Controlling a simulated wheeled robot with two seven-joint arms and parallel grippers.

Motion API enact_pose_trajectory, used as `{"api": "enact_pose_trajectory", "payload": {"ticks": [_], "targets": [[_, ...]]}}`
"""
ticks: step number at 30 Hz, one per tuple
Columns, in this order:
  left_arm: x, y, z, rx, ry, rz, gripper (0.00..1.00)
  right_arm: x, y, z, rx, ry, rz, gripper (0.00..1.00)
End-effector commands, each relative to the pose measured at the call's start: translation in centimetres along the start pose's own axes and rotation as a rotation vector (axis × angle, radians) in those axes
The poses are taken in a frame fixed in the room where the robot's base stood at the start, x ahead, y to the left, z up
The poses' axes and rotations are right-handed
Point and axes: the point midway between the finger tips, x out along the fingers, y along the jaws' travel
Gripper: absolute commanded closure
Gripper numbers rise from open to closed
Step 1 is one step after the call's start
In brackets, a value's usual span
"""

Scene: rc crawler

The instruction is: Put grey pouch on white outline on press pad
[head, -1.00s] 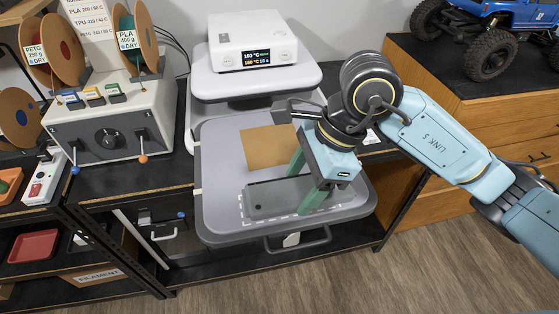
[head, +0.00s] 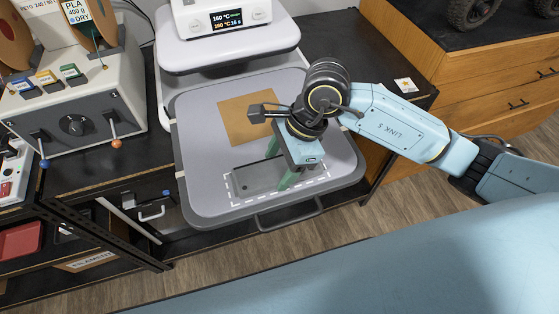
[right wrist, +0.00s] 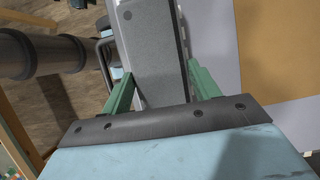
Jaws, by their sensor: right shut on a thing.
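The grey pouch (head: 256,179) is a flat dark grey slab. It lies within the white dashed outline (head: 300,191) on the grey press pad (head: 207,205), flat on it or just above it; I cannot tell which. Part of the outline's far side is hidden by the pouch and gripper. My right gripper (head: 280,169) has its green fingers on either side of the pouch, shut on it. In the right wrist view the pouch (right wrist: 158,50) runs away between the fingers (right wrist: 160,86). My left gripper is not in view.
A tan square sheet (head: 238,121) lies on the pad behind the pouch. The white press head (head: 222,54) with its display stands at the back. A control box (head: 75,105) with levers is at left. A handle (head: 287,219) juts from the pad's front.

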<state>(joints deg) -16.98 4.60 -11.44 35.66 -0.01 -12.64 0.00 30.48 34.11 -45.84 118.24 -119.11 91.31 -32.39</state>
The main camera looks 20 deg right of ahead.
Motion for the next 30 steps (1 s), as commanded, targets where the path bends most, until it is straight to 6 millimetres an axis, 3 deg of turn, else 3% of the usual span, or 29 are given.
{"api": "enact_pose_trajectory", "payload": {"ticks": [11,12,17,26,30], "targets": [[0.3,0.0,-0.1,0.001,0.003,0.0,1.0,0.7,0.0,-0.3,-0.002,0.0,-0.001,0.61],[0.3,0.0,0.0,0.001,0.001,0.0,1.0,0.7,0.0,-0.3,-0.002,0.0,-0.001,0.36],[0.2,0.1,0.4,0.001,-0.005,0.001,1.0,0.6,0.0,-0.2,-0.001,0.0,-0.001,0.17],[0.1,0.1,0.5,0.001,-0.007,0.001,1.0,0.5,0.0,-0.2,-0.001,0.0,-0.001,0.17],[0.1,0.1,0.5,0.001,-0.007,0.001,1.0,-0.7,-0.2,-0.2,-0.002,-0.001,-0.007,0.17]]}}
